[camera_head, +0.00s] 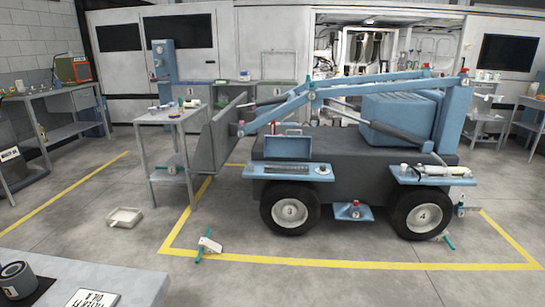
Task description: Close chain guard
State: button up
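I cannot pick out a chain guard for certain at this size. A blue skid-steer loader (345,148) with a dark grey body stands in the middle, facing left. Its raised blue lift arms run from the rear post to the grey bucket (213,142). On its near side a blue shelf (267,171) carries an open blue box (288,145) with its lid up. A second blue shelf (432,180) sits toward the rear. The front wheel (290,209) and rear wheel (420,215) face me. My gripper is not in view.
A grey cart (170,115) stands left of the bucket. A beige drain pan (124,217) and a white wheel chock (209,244) lie on the floor. A bench (110,277) fills the lower left corner. Floor between the bench and the yellow line (350,263) is mostly clear.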

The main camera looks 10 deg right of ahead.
aim_at(282, 145)
jog(key=i+z, duration=0.4)
jog(key=i, duration=1.45)
jog(key=i+l+u, duration=0.1)
jog(key=i+u, duration=0.3)
jog(key=i, duration=0.2)
jog(key=i+l+u, duration=0.25)
jog(key=i+u, duration=0.2)
jog(key=i, duration=0.15)
jog(key=i+l+u, duration=0.8)
jog(key=i+l, duration=0.15)
jog(key=l, duration=0.2)
